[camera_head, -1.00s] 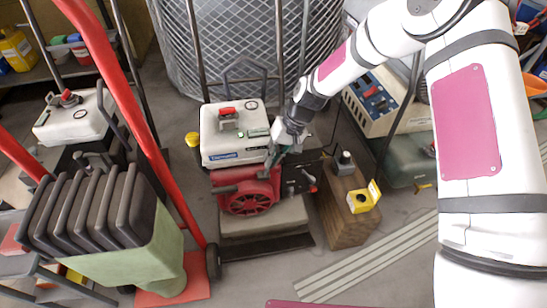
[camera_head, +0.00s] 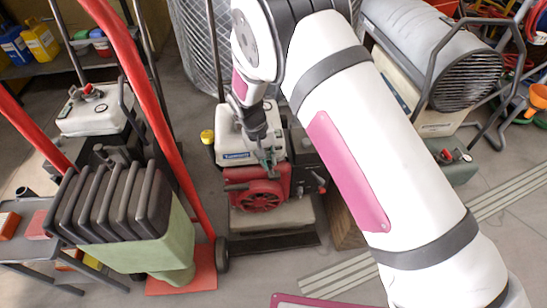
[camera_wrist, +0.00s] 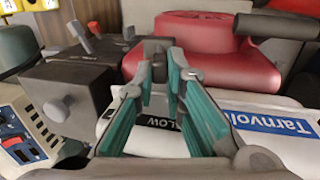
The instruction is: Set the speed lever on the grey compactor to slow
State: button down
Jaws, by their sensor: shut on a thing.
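The compactor (camera_head: 236,150) has a light-grey tank, a red engine and a grey base plate, and stands in the middle of the head view. In the wrist view its red engine cover (camera_wrist: 205,55) is at the top and its blue-labelled tank (camera_wrist: 270,122) at the lower right. My gripper (camera_head: 268,168) is down at the machine, between tank and engine. In the wrist view its teal fingers (camera_wrist: 160,72) are closed around a small dark lever piece (camera_wrist: 154,47). A black label reading "LOW", perhaps cut off (camera_wrist: 160,123), shows between the fingers. The lever's exact setting is hidden.
A grey box with a knob (camera_wrist: 62,108) sits close beside my fingers. A red hand truck (camera_head: 150,100) with a green-and-grey load stands left. A second white-tanked machine (camera_head: 90,115) is behind it. A cylindrical heater (camera_head: 430,50) is at the back right.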

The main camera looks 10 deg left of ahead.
jog(key=shift+s+a+f+h, duration=0.15)
jog(key=shift+a+h, duration=0.25)
jog(key=shift+h, duration=0.15)
jog(key=shift+s+a+f+h, duration=0.1)
jog(key=shift+a+f+h, duration=0.05)
jog(key=shift+a+h, duration=0.35)
jog(key=shift+d+t, duration=0.1)
jog(key=shift+t, duration=0.2)
jog(key=c, duration=1.6)
grip_release()
jog(key=shift+c, duration=0.2)
jog(key=shift+r, duration=0.1)
jog(key=v, duration=1.1)
jog(key=shift+a+r, duration=0.25)
jog(key=shift+a, duration=0.15)
